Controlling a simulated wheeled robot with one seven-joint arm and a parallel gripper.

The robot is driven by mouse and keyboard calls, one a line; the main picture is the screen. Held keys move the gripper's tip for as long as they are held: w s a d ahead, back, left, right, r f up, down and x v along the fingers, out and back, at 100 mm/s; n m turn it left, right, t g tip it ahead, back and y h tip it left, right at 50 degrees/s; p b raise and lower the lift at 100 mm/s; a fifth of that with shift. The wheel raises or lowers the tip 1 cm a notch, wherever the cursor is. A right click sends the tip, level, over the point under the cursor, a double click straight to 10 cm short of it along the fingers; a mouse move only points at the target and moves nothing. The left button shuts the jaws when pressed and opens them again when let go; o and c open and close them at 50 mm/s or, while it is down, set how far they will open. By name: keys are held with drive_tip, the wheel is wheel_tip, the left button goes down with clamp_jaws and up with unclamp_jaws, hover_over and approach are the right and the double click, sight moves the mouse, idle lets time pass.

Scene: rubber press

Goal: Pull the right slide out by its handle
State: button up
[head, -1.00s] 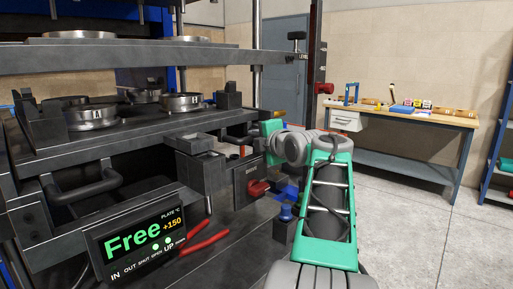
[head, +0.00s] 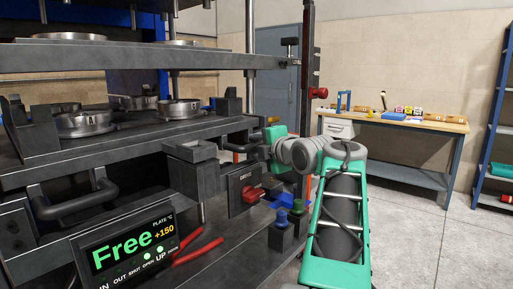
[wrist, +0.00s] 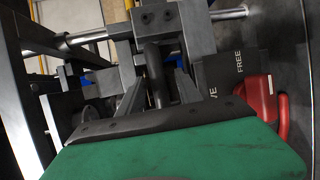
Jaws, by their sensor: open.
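The right slide's handle shows in the wrist view as a dark rounded bar (wrist: 154,76) running down from a grey block (wrist: 158,18). My gripper (wrist: 156,92) is open, with one grey finger on each side of this bar. I cannot tell whether either finger touches it. In the head view my green and grey gripper (head: 257,145) is at the right side of the press, by the end of the slide level. The handle is mostly hidden there behind my wrist and the fingers.
A red lever (head: 252,194) on a dark box sits just below my gripper; it also shows in the wrist view (wrist: 268,100). A display (head: 128,246) reads "Free". Another black handle (head: 75,203) is at the press front. A workbench (head: 400,122) stands behind; the floor at right is clear.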

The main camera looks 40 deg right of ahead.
drive_tip(key=v, duration=0.7)
drive_tip(key=shift+s+b, duration=0.35)
drive_tip(key=shift+s, duration=0.05)
drive_tip(key=shift+a, duration=0.2)
